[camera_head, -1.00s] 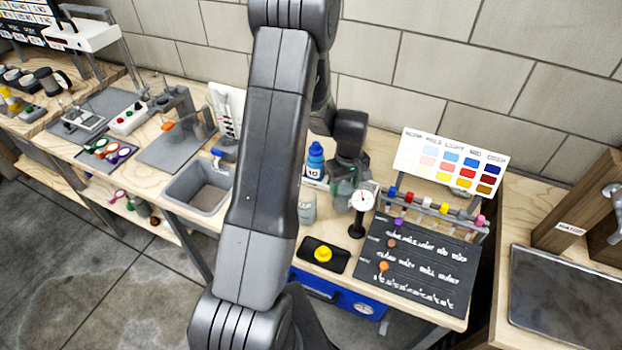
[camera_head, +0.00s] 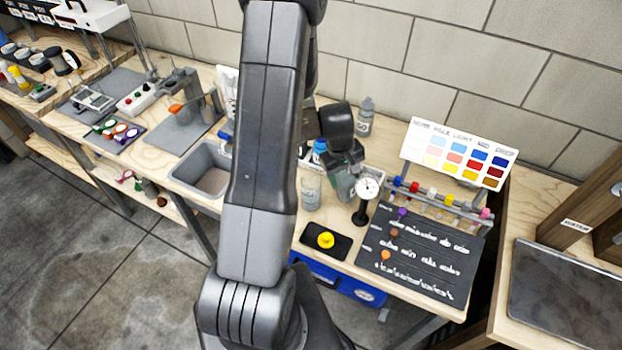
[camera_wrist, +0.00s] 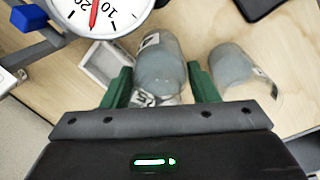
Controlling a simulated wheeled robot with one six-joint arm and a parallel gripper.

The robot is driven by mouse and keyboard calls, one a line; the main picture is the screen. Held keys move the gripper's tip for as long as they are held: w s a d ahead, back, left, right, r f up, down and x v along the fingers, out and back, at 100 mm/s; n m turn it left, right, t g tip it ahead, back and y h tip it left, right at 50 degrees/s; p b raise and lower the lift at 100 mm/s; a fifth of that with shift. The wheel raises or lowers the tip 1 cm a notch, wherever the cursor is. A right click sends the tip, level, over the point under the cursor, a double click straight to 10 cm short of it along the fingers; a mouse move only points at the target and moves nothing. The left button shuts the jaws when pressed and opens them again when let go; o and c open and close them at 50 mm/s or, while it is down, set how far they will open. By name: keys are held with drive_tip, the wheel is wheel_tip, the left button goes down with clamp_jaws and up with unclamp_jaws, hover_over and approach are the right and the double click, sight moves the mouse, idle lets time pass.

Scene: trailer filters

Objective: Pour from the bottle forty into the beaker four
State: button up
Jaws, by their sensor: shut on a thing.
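My gripper (camera_wrist: 160,88) is shut on a clear bottle (camera_wrist: 160,65) with grey-blue contents and a white label, held between its green fingers. In the head view, my gripper (camera_head: 346,168) and the bottle (camera_head: 345,186) are left of the dial gauge. A clear glass beaker (camera_head: 311,192) stands on the bench just left of the held bottle. In the wrist view, the beaker (camera_wrist: 245,80) is right of the bottle, with a gap between them. I cannot read the label numbers or tell the bottle's exact tilt.
The dial gauge (camera_head: 368,188) stands close on the right. A blue bottle (camera_head: 319,150) is partly hidden behind my arm, and a clear bottle (camera_head: 366,115) stands at the back.

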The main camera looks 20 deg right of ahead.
drive_tip(key=r, duration=0.1)
drive_tip(key=a+r+h+b, duration=0.1)
drive_tip(key=r+h, duration=0.1)
drive_tip(key=shift+w+a+b, duration=0.25)
drive_tip(key=shift+a+b, duration=0.05)
drive_tip(key=shift+a, duration=0.05)
drive_tip(key=shift+w+a+r+g+h+b, duration=0.15)
drive_tip(key=shift+a+r+g+h+b, duration=0.2)
drive_tip(key=shift+b, duration=0.8)
drive_tip(key=r+h+b, duration=0.1)
drive_tip(key=a+r+h+b, duration=0.1)
drive_tip(key=b, duration=0.1)
drive_tip(key=shift+w+a+g, duration=0.15)
drive_tip(key=shift+a+g, duration=0.1)
drive_tip(key=shift+a, duration=0.05)
drive_tip(key=shift+w+a+r+h+b, duration=0.1)
drive_tip(key=shift+a+r+h+b, duration=0.1)
drive_tip(key=shift+h+b, duration=0.4)
drive_tip(key=shift+a+r+h+b, duration=0.1)
drive_tip(key=shift+a+h+b, duration=0.1)
drive_tip(key=shift+h+b, duration=0.35)
drive_tip(key=shift+r+g+h+b, duration=0.2)
drive_tip(key=shift+g+h+b, duration=0.3)
drive_tip(key=shift+h, duration=0.3)
idle(0.9)
drive_tip(key=shift+a+f+h+b, duration=0.1)
drive_tip(key=shift+f+h+b, duration=0.45)
drive_tip(key=shift+h+b, duration=0.4)
idle(0.9)
